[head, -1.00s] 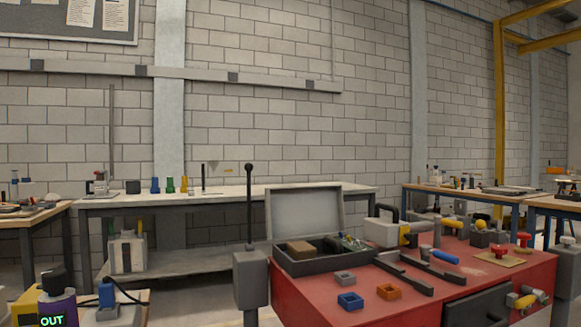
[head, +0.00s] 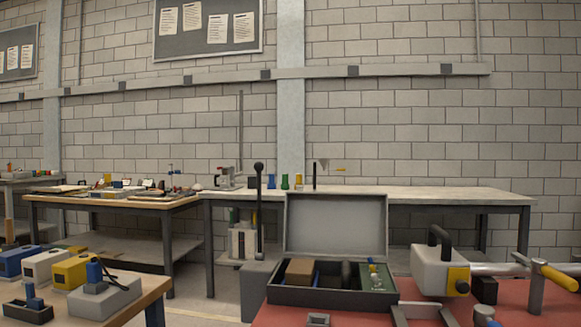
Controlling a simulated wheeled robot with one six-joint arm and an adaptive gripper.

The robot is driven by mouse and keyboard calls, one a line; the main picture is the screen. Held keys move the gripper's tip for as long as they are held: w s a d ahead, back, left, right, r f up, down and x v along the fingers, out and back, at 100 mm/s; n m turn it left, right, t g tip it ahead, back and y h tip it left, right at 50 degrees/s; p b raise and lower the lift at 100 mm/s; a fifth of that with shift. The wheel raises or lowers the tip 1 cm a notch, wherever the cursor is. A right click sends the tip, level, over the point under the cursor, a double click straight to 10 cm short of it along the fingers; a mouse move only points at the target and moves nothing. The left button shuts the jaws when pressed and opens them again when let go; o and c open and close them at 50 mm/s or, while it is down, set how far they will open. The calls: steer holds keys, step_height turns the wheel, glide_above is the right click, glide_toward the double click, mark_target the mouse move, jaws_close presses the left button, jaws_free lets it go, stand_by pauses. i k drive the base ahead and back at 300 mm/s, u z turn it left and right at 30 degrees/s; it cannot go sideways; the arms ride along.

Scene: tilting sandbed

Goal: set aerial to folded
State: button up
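No part is plainly marked as the aerial. One upright black rod with a ball tip (head: 258,200) stands on a grey box (head: 259,290) left of the open case, in the head view. A thin grey upright pole (head: 241,135) also stands at the back bench. I cannot tell which of the two, if either, is the aerial. Both stand straight up. My gripper is not in view.
A red-topped bench (head: 270,318) at the front carries an open dark case (head: 330,296) and a white-and-yellow tool (head: 435,272). A wooden bench (head: 148,290) with several small devices is at lower left. A pale back bench (head: 450,197) stands along the wall.

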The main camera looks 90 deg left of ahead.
mark_target(259, 166)
steer(key=u, duration=1.4)
